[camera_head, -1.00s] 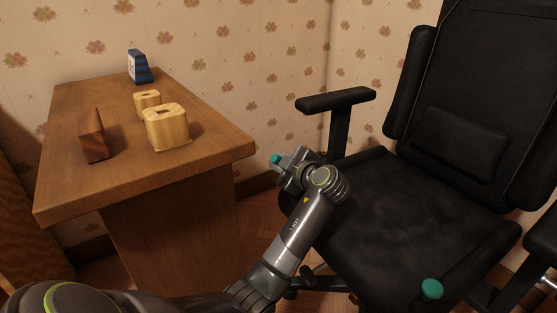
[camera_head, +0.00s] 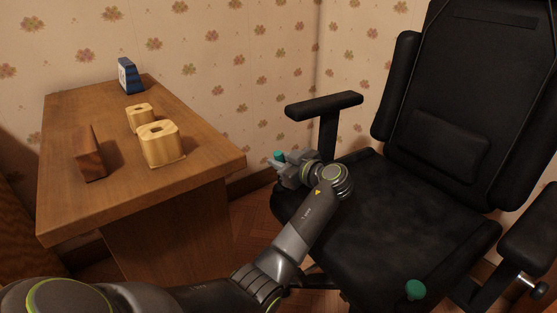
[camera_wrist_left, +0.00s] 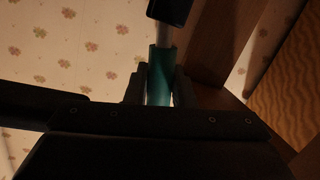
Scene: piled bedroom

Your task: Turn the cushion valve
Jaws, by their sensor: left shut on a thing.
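My left gripper (camera_head: 284,163) is shut on a small teal cylinder, the cushion valve as far as I can tell, at the chair seat's left edge. Only the teal end (camera_head: 279,156) shows past the jaws in the head view. In the left wrist view the teal cylinder (camera_wrist_left: 160,80) stands between the two fingers, with a pale stem running from it to a dark part. A second teal knob (camera_head: 415,289) shows at the seat's front edge, apart from the gripper. My right gripper is not in view.
The black office chair (camera_head: 400,220) fills the right, its armrest (camera_head: 323,104) behind my gripper. A wooden desk (camera_head: 85,205) at left bears two pale wooden blocks (camera_head: 160,146), a dark wedge (camera_head: 90,160) and a blue clock-like thing (camera_head: 130,76). A floor gap separates desk and chair.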

